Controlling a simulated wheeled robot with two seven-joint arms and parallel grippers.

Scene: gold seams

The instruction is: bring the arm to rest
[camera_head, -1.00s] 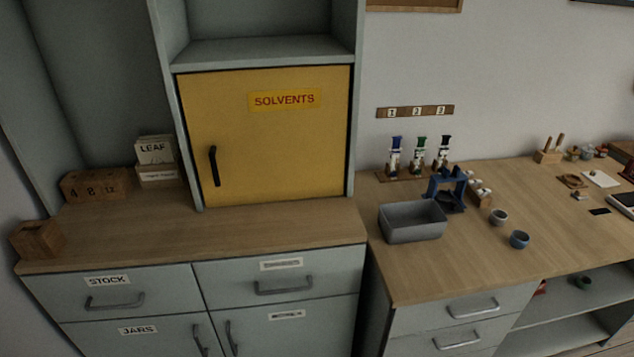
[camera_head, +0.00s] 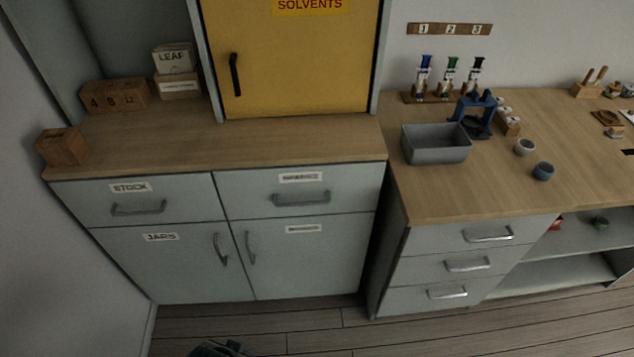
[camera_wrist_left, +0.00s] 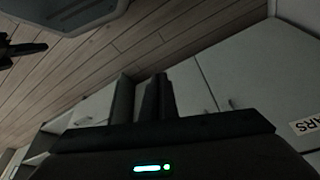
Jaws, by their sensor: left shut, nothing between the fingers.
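My left gripper (camera_head: 222,348) shows only as a dark shape at the bottom edge of the head view, low over the floor in front of the cabinet. Its dark fingers (camera_wrist_left: 157,98) stand together in the left wrist view, shut with nothing between them. Most of the left arm is out of the head view. A dark part (camera_wrist_left: 18,48) at the left edge of the left wrist view looks like my right gripper; its jaws are unclear. The right arm does not show in the head view.
The grey cabinet (camera_head: 165,266) has closed drawers and doors; the yellow SOLVENTS door (camera_head: 300,60) is closed. A grey bin (camera_head: 436,153), a blue stand (camera_head: 478,114) and small cups stand on the right worktop (camera_head: 440,196). The plank floor (camera_head: 320,335) in view is clear.

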